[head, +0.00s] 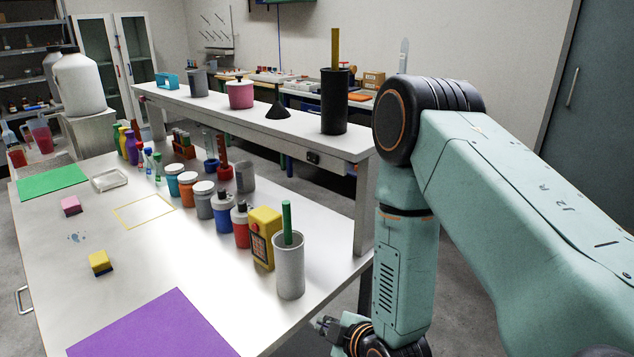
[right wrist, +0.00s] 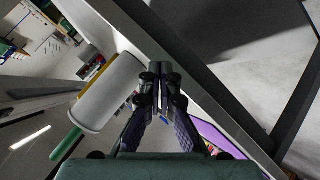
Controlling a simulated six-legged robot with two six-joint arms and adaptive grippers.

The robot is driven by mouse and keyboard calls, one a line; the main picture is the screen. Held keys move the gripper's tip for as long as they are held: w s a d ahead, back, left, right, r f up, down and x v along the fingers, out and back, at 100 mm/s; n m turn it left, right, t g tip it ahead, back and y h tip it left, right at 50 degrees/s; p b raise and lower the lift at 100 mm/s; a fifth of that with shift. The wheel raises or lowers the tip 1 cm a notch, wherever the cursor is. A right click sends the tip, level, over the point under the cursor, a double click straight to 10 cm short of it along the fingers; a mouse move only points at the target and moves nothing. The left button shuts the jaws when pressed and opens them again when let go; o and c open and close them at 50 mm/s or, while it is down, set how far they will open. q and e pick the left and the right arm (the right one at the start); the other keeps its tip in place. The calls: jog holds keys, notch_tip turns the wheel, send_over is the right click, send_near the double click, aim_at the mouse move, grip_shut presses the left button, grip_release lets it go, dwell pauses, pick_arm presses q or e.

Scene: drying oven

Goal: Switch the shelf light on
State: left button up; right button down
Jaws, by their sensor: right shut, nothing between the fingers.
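A raised white shelf (head: 260,118) runs along the back of the bench. A small black switch box (head: 313,157) sits on its front edge near the right end; its position is too small to read. The shelf's lamp is not visible to me. My right gripper (head: 329,326) is low at the bottom of the head view, beyond the bench's right edge, below and well apart from the switch. In the right wrist view my right gripper (right wrist: 163,72) has its fingers together with nothing between them. My left gripper is not in view.
A grey cylinder (head: 290,268) with a green rod stands at the bench's right edge, close to my right gripper; it also shows in the right wrist view (right wrist: 112,92). A yellow device (head: 263,235), bottles and jars line the bench. A black cylinder (head: 335,105) stands on the shelf.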

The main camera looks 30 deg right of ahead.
jog(key=w+d+r+n+t+p, duration=0.1)
jog(key=w+r+n+t+p, duration=0.1)
jog(key=r, duration=0.6)
jog(key=w+d+r+n+t+p, duration=0.2)
jog(key=w+r, duration=0.3)
jog(key=r, duration=0.3)
jog(key=w+d+r+n+t+h+p, duration=0.1)
jog(key=w+r+n+t+p, duration=0.2)
jog(key=r, duration=0.5)
jog(key=shift+w+d, duration=0.25)
send_near(312, 158)
jog(key=w+a, duration=0.5)
jog(key=d, duration=0.2)
jog(key=w+d+p, duration=0.1)
jog(key=shift+w+d+f, duration=0.1)
jog(key=shift+d+f, duration=0.1)
jog(key=shift+d, duration=0.2)
